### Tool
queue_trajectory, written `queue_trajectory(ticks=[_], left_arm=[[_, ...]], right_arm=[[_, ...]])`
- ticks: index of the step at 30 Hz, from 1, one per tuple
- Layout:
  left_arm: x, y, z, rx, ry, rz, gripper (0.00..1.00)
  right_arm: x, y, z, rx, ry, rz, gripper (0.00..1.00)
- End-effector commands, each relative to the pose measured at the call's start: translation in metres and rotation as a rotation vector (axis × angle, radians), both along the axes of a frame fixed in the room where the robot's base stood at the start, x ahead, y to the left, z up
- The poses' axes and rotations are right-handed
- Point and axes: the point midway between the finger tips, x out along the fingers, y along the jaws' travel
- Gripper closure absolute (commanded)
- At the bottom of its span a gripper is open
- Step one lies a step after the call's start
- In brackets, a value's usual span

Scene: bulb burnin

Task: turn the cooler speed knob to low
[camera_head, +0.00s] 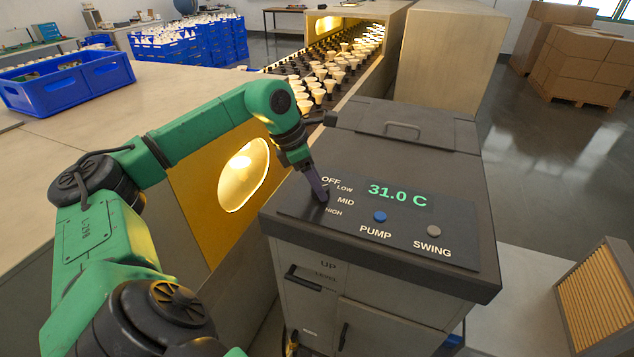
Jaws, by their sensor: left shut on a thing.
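The cooler (445,170) is a grey cabinet with a dark sloping top panel. The panel shows a green 31.0 C display (398,195), a blue PUMP button (380,216) and a grey SWING button (433,231). The speed knob is at the panel's left, beside the labels OFF, LOW, MID and HIGH. My left gripper (319,193) reaches down from above and is shut on the knob. The fingers hide most of the knob, so I cannot tell which label it points at. My right gripper is not in view.
A conveyor (285,85) full of pale bulbs runs behind the cooler, and a glowing round window (243,175) is at its left. A blue crate (68,82) sits on the table at the left. Cardboard boxes (585,65) stand far right.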

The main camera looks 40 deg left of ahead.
Motion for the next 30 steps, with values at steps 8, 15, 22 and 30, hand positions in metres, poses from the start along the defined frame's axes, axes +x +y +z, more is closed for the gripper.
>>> queue_trajectory(ticks=[8, 15, 22, 30], left_arm=[[0.000, 0.000, 0.001, 0.001, -0.003, 0.002, 0.19], [0.000, 0.001, 0.002, 0.001, -0.002, 0.002, 0.19], [-0.013, 0.011, 0.043, 0.000, -0.007, 0.003, 0.19], [-0.037, 0.028, 0.119, 0.001, -0.005, 0.002, 0.19]], right_arm=[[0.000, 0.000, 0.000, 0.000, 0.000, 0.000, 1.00], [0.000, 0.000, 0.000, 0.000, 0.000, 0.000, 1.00], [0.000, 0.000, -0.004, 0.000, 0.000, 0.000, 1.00], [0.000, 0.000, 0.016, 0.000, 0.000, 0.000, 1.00]])
